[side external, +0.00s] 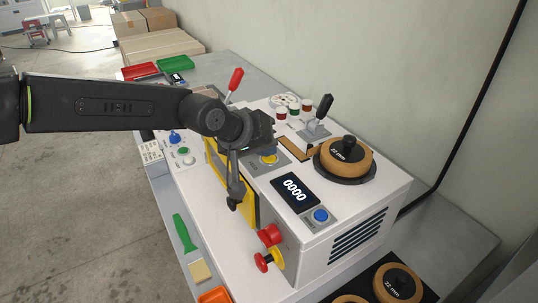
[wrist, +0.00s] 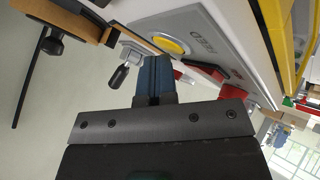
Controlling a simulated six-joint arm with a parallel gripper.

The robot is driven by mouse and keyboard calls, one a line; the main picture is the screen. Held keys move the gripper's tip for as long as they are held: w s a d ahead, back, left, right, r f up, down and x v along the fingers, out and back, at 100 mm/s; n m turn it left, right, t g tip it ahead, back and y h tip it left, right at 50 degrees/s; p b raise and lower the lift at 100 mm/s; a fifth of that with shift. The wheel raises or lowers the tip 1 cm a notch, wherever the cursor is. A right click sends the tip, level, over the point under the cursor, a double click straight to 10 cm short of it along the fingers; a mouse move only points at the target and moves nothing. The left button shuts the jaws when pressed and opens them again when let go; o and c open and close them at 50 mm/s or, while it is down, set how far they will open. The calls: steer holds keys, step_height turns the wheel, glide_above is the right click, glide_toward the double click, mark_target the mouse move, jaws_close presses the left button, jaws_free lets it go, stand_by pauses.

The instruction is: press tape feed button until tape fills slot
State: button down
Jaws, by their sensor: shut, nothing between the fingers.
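The yellow feed button (side external: 268,159) sits on a grey plate on top of the white machine. In the wrist view the button (wrist: 170,43) is round, on a plate lettered FEED. My gripper (side external: 267,151) is shut and empty, its fingertips close above the button. In the wrist view the closed fingertips (wrist: 155,60) lie just beside the button's image; I cannot tell whether they touch it. A brown tape roll (side external: 357,170) marked 22 mm lies to the right. A brown tape strip (side external: 294,150) shows between roll and button; the slot is partly hidden.
A display (side external: 295,190) reads 0000, with a blue button (side external: 321,215) beside it. A black-handled lever (side external: 321,112) and a red-handled lever (side external: 234,80) stand behind my gripper. A green scraper (side external: 184,232) lies on the bench.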

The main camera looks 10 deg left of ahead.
mark_target(265, 157)
steer(key=shift+r, duration=0.8)
steer(key=shift+r, duration=2.5)
steer(key=shift+a, duration=0.1)
